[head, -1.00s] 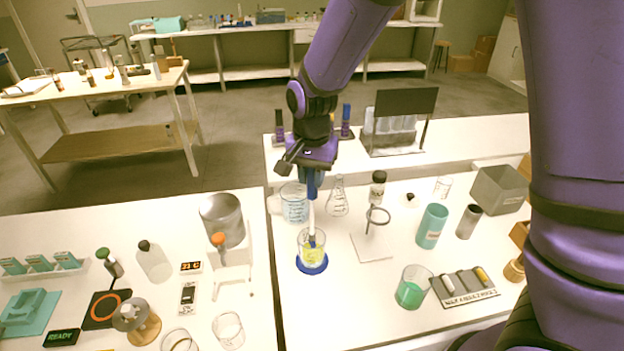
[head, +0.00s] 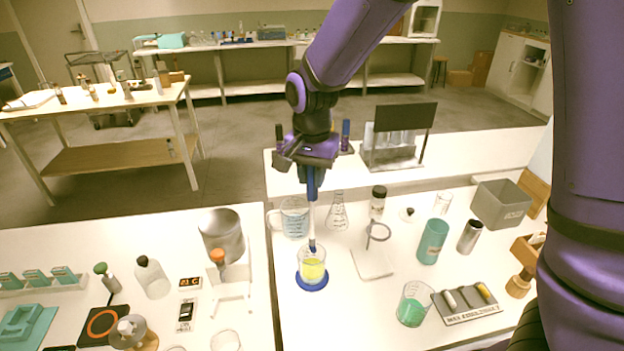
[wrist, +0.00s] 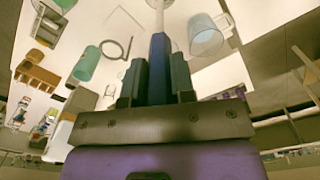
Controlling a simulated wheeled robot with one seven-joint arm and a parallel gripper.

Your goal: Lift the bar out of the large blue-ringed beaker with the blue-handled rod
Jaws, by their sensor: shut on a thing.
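The large blue-ringed beaker (head: 312,270) stands upright on the right-hand bench in the head view, with yellow liquid inside and a blue ring at its base. My gripper (head: 312,168) is above it, shut on the handle of the blue-handled rod (head: 312,184). The rod hangs upright, and its pale shaft ends in a dark tip at about the beaker's rim. I cannot tell whether the bar is on that tip; no bar shows clearly in the liquid. In the wrist view, the blue handle (wrist: 160,62) sits between my gripper's fingers (wrist: 160,88).
A measuring jug (head: 293,218) and conical flask (head: 337,212) stand close behind the beaker. A ring stand (head: 372,262) is to its right, with a teal cup (head: 432,242) and green-filled beaker (head: 411,311) farther right. A metal pot (head: 222,238) is left, across the bench gap.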

